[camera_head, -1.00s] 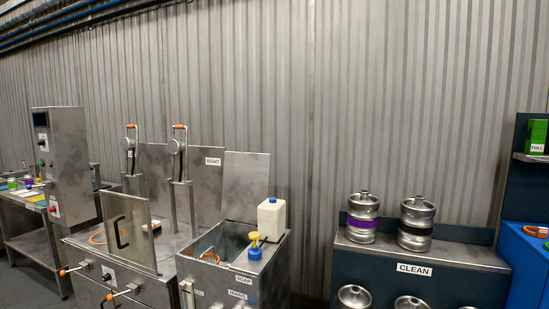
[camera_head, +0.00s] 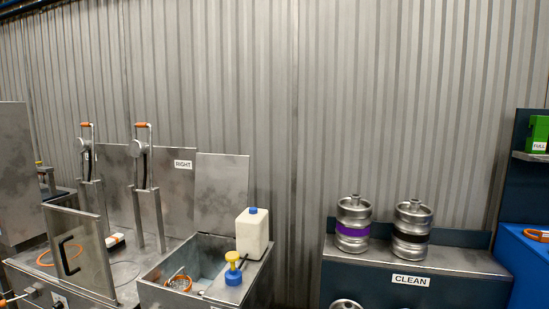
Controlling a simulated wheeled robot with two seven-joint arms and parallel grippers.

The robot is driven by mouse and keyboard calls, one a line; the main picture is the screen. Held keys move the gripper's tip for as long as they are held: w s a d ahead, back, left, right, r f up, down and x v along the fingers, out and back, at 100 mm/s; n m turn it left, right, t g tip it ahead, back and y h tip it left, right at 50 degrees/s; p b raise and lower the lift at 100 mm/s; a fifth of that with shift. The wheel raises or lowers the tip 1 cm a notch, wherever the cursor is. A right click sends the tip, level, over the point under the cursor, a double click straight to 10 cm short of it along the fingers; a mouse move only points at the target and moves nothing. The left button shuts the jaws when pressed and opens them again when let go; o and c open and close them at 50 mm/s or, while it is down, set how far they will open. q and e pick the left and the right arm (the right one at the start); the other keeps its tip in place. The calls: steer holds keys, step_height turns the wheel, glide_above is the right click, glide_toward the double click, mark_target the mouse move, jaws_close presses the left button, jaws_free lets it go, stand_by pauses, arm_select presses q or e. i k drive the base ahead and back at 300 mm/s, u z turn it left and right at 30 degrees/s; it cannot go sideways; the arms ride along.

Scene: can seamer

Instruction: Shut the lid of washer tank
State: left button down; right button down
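A white jug (camera_head: 252,232) with a blue cap and a yellow-and-blue bottle (camera_head: 233,268) stand at the tank's right side. Neither of my grippers is in view.
A steel machine with upright levers (camera_head: 143,165) and a handled clear door (camera_head: 76,250) stands left of the tank. On the right, kegs (camera_head: 353,224) stand on a dark bench (camera_head: 459,263) labelled CLEAN. A gap separates tank and bench.

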mark_target(221, 191)
steer(key=z, duration=0.1)
steer(key=i, duration=0.75)
steer(key=u, duration=0.7)
steer(key=i, duration=0.4)
steer(key=u, duration=0.35)
